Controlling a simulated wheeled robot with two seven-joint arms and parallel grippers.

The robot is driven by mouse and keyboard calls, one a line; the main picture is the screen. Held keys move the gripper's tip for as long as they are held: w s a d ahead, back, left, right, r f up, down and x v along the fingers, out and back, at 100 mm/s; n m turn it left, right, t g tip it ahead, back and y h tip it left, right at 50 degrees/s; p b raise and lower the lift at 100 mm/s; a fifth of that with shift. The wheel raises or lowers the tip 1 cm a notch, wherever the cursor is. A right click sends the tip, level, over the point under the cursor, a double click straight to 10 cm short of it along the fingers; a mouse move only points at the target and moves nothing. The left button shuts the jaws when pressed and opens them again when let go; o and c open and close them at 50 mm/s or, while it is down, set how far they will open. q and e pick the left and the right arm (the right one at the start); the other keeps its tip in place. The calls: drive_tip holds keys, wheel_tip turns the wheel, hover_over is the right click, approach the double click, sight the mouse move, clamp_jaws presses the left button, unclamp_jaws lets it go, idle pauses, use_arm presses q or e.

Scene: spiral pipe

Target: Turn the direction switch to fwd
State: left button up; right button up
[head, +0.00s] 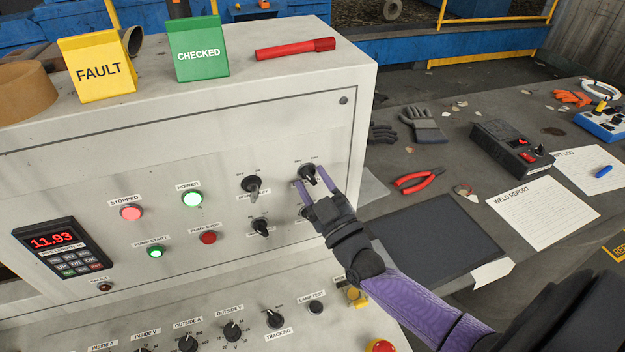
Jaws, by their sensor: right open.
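The direction switch is a black rotary knob (308,175) at the upper right of the grey panel's upright face. Small labels sit above it, too small to read for certain. My right gripper (311,188) is at this knob, its two purple fingers open, one on each side of the knob. I cannot tell whether the fingers touch it. The gripper hides the part of the panel just below the knob. My left gripper is not in view.
Other black knobs (252,186) and (261,227) sit close on the left. A lower sloped panel holds more knobs (232,331). A table (440,150) with tools lies on the right.

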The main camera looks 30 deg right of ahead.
drive_tip(key=shift+w, duration=0.2)
clamp_jaws()
drive_tip(key=shift+m, duration=0.3)
drive_tip(key=shift+m+h, duration=0.4)
drive_tip(key=shift+m, duration=0.3)
drive_tip(key=m+h, duration=0.2)
drive_tip(key=m, duration=0.2)
drive_tip(key=m+h+p, duration=0.1)
drive_tip(key=m+h, duration=0.1)
drive_tip(key=m, duration=0.1)
drive_tip(key=shift+a+r+m, duration=0.1)
drive_tip(key=shift+m, duration=0.3)
drive_tip(key=m+g+h, duration=0.1)
drive_tip(key=m+h, duration=0.1)
drive_tip(key=m, duration=0.2)
drive_tip(key=shift+p, duration=0.3)
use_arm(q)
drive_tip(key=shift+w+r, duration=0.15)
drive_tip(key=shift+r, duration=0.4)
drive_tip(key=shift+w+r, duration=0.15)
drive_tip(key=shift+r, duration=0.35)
use_arm(e)
drive_tip(key=shift+m+g+h, duration=0.4)
drive_tip(key=shift+m+h, duration=0.4)
drive_tip(key=shift+m, duration=0.9)
use_arm(q)
drive_tip(key=shift+p, duration=0.3)
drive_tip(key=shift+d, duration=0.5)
use_arm(e)
drive_tip(key=shift+m, duration=0.3)
